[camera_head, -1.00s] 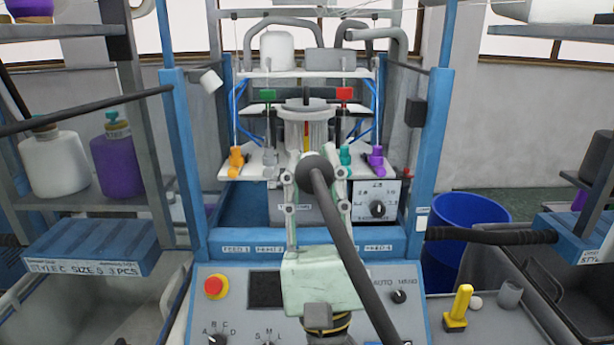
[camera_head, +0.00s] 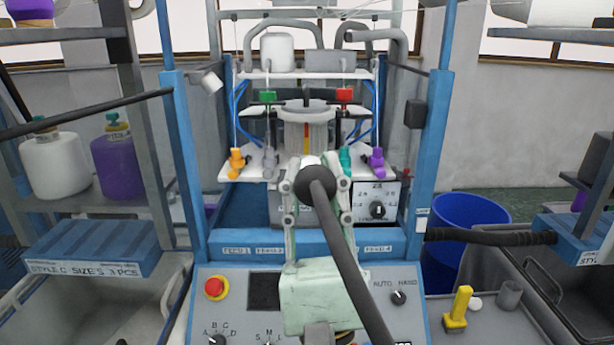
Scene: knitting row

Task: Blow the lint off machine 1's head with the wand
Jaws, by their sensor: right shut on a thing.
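The knitting machine stands straight ahead. Its round grey head (camera_head: 306,134) sits at the middle under a white shelf, with coloured feeder pieces such as an orange one (camera_head: 237,160) and a purple one (camera_head: 376,160) beside it. My right gripper (camera_head: 316,175) is in front of the head, shut on the dark wand (camera_head: 345,260). The wand's round end is at the fingers and its shaft runs down toward the bottom right. The gripper and wand hide the lower part of the head. I cannot see lint clearly. My left gripper is not in view.
Blue posts (camera_head: 430,150) flank the machine. The control panel (camera_head: 235,285) with a red button (camera_head: 215,287) lies below. A blue bin (camera_head: 470,215) and a yellow-handled tool (camera_head: 458,308) are at the right. Shelves with cones (camera_head: 53,160) stand left.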

